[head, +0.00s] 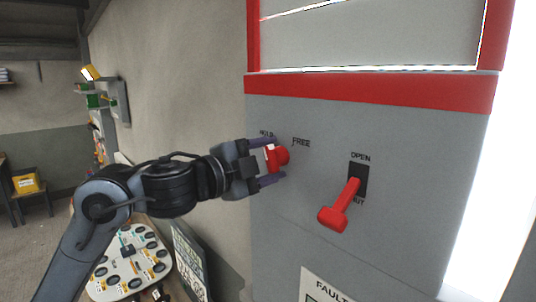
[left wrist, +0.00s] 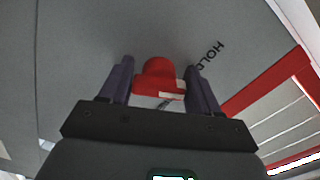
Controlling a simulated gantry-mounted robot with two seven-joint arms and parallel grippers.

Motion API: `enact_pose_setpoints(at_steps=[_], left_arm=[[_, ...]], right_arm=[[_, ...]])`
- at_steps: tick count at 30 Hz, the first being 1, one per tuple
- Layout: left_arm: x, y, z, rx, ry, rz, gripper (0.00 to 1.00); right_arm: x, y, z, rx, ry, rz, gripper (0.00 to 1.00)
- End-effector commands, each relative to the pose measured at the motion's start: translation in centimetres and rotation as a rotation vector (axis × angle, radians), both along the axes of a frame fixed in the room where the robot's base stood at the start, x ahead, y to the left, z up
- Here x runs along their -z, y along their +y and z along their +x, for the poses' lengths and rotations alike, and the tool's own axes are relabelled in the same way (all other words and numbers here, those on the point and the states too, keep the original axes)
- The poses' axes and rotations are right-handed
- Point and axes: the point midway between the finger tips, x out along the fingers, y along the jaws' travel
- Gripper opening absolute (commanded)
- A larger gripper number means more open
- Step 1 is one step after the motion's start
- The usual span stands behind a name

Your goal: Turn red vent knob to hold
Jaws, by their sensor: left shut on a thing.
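The red vent knob (head: 281,156) sits on the front of a grey cabinet (head: 400,130). It carries a white pointer mark and also shows in the left wrist view (left wrist: 158,75). The label FREE (head: 301,142) is up and right of the knob. My left gripper (head: 273,161) is shut on the knob, one finger on each side. In the left wrist view the fingers (left wrist: 159,68) flank it. My right gripper is not in view.
A red lever (head: 340,207) juts out to the right of the knob, below the label OPEN. A red-framed panel (head: 370,90) is above. A board with round dark parts (head: 130,262) lies at lower left. A yellow bin (head: 28,183) is far left.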

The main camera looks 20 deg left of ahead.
Motion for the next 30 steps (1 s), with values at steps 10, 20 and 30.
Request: enact_pose_setpoints(at_steps=[10, 20, 30], left_arm=[[0.0, -0.1, 0.0, 0.0, 0.123, -0.239, 0.32], [0.1, -0.1, -0.1, -0.001, 0.178, -0.354, 0.32], [0.2, -0.1, -0.1, -0.001, 0.188, -0.376, 0.32]], right_arm=[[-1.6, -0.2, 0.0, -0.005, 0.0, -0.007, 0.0], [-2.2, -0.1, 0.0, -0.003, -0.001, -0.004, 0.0], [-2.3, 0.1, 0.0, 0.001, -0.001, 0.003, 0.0]])
